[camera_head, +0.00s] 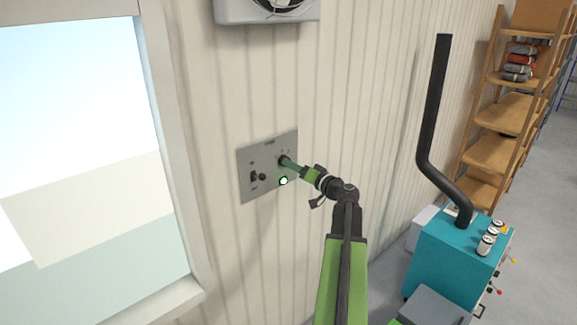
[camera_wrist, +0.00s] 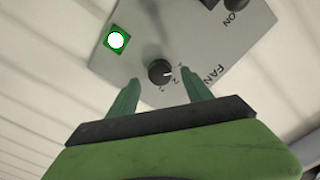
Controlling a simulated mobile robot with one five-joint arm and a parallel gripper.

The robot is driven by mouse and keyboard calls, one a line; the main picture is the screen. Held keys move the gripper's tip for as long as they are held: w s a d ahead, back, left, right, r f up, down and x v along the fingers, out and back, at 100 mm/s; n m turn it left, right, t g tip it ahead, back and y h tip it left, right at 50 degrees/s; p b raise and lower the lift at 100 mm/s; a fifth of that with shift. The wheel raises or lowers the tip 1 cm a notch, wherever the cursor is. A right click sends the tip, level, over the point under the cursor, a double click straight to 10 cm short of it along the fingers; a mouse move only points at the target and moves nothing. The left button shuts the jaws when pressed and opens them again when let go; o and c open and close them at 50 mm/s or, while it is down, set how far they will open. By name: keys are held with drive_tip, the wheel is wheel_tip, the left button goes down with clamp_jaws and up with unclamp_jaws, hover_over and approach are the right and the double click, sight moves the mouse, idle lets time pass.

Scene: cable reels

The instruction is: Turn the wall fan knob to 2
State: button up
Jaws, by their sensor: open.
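The fan knob (camera_wrist: 160,71) is a small round black knob on a grey wall panel (camera_head: 243,188). In the wrist view its white pointer mark faces right, toward the small printed digits beside it. The digits are too small to read surely. My gripper (camera_head: 285,161) is at the panel, its green fingers covering most of the knob in the head view. In the wrist view my gripper (camera_wrist: 159,77) is open, with one fingertip on each side of the knob and a visible gap to each. The panel carries the printed word FAN.
A lit green indicator (camera_head: 283,181) sits on the panel below the knob. A dark switch (camera_head: 254,176) is at the panel's left. The wall fan (camera_head: 267,12) hangs above. A window (camera_head: 80,150) is at left; a teal machine (camera_head: 455,255) and wooden shelves (camera_head: 492,152) are at right.

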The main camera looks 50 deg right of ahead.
drive_tip(key=w, duration=0.3)
drive_tip(key=shift+d, duration=0.1)
